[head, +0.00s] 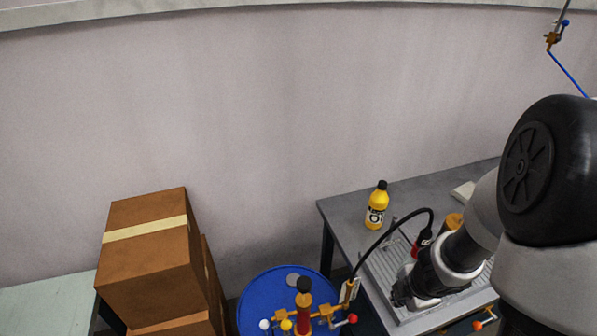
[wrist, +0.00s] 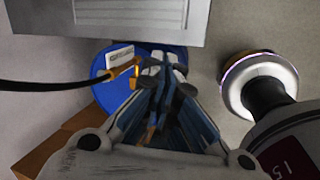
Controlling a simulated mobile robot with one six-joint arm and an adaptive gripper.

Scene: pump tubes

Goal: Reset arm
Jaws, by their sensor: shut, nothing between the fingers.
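My arm comes in from the right in the head view and reaches down over the grey table (head: 345,208). My gripper (head: 400,296) is at the front left part of the metal tray (head: 384,284) on that table. In the wrist view my gripper (wrist: 160,68) points toward the blue drum (wrist: 104,92), its fingers together with nothing between them. The fingertips are dark and partly hidden by my arm in the head view.
A yellow bottle (head: 376,206) stands on the table. The blue drum top (head: 258,300) holds a pump with coloured valve knobs, and a black hose (head: 378,241) arches from it toward the tray. Cardboard boxes (head: 147,255) are stacked at left. The wall behind is bare.

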